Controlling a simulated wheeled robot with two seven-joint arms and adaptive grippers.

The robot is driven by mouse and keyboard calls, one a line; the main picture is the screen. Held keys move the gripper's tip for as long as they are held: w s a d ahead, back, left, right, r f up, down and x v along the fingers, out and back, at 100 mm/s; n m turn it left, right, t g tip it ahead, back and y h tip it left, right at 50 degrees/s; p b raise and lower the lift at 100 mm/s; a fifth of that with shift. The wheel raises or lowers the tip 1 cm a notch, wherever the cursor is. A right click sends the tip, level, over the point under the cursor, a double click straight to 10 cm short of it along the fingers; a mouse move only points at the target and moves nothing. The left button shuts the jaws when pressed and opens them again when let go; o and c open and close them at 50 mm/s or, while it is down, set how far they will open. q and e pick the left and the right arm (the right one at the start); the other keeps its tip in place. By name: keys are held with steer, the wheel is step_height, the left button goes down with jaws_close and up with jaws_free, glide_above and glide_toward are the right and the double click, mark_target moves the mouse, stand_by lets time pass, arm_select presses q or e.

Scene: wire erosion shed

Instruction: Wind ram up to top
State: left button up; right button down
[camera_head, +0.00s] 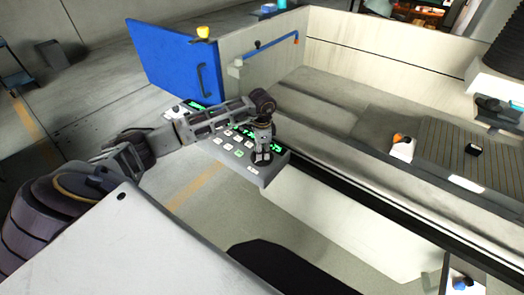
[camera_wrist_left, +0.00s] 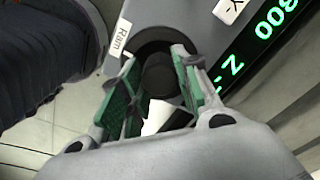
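The control panel (camera_head: 222,150), with white keys and green digits, stands at the end of the machine bed. My left gripper (camera_head: 263,157) is at its near right corner, pointing down. In the left wrist view, a black round knob (camera_wrist_left: 157,76) sits beside a white label reading "Ram" (camera_wrist_left: 121,37). The green-padded fingers of my left gripper (camera_wrist_left: 154,62) are on either side of this knob, spaced close to its width. Whether both pads touch it is unclear. A white and black shape between the fingers is hard to identify. The ram's height is not clear. My right gripper is not seen.
A blue door (camera_head: 172,60) with a handle stands open behind the panel. The pale tank wall (camera_head: 400,68) and slatted table (camera_head: 440,150) lie to the right. An orange-topped item (camera_head: 402,146) and a small black block (camera_head: 473,150) are there. Open floor lies left.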

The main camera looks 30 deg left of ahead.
mark_target(263, 151)
arm_select(q)
steer(key=o, duration=0.4)
steer(key=shift+r, duration=0.15)
steer(key=shift+r, duration=5.9)
steer(key=shift+d, duration=0.1)
